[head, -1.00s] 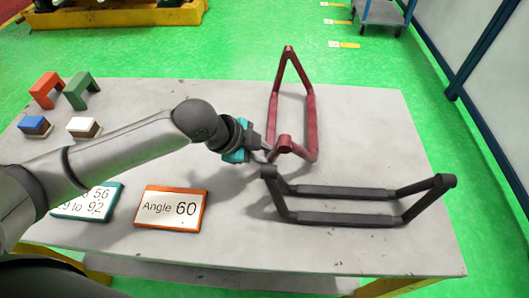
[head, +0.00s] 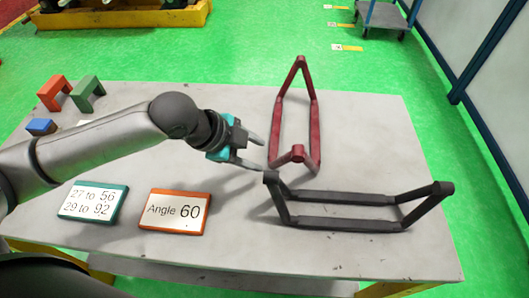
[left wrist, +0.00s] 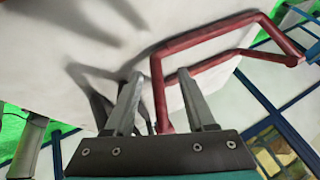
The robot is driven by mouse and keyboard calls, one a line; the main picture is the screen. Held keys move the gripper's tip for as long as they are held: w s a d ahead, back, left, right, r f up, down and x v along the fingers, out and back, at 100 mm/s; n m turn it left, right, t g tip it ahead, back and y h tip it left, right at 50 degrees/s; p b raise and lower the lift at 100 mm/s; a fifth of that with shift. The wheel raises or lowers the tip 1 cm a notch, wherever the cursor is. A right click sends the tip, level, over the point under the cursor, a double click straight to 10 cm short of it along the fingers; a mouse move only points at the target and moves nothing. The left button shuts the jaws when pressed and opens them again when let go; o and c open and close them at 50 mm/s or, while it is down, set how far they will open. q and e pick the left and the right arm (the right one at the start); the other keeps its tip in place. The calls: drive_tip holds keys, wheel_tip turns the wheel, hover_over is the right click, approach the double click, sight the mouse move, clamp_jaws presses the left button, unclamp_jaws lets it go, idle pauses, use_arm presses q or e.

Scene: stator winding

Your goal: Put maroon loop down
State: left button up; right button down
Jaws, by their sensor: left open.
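The maroon loop (head: 314,130) rests on the grey table, right of the middle in the head view, its far end raised toward the back. It also shows in the left wrist view (left wrist: 207,36), beyond my fingers. My left gripper (head: 258,153) is open and empty, just left of the loop's near end, with a small gap to it in the head view. Its two fingers (left wrist: 155,105) stand apart in the left wrist view. A black loop (head: 345,223) lies on the table in front of the maroon one. My right gripper is not in view.
Orange (head: 53,91) and green (head: 88,93) brackets and a blue block (head: 41,127) sit at the back left.

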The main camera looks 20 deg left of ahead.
use_arm(q)
drive_tip(key=p+v, duration=0.1)
drive_tip(key=v, duration=0.5)
drive_tip(key=shift+s+r, duration=0.2)
drive_tip(key=shift+r, duration=0.15)
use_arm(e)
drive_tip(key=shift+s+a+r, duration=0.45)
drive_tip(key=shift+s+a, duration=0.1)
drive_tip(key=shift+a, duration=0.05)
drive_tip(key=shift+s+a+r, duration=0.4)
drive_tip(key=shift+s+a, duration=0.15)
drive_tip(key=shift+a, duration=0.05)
use_arm(q)
drive_tip(key=shift+a, duration=0.15)
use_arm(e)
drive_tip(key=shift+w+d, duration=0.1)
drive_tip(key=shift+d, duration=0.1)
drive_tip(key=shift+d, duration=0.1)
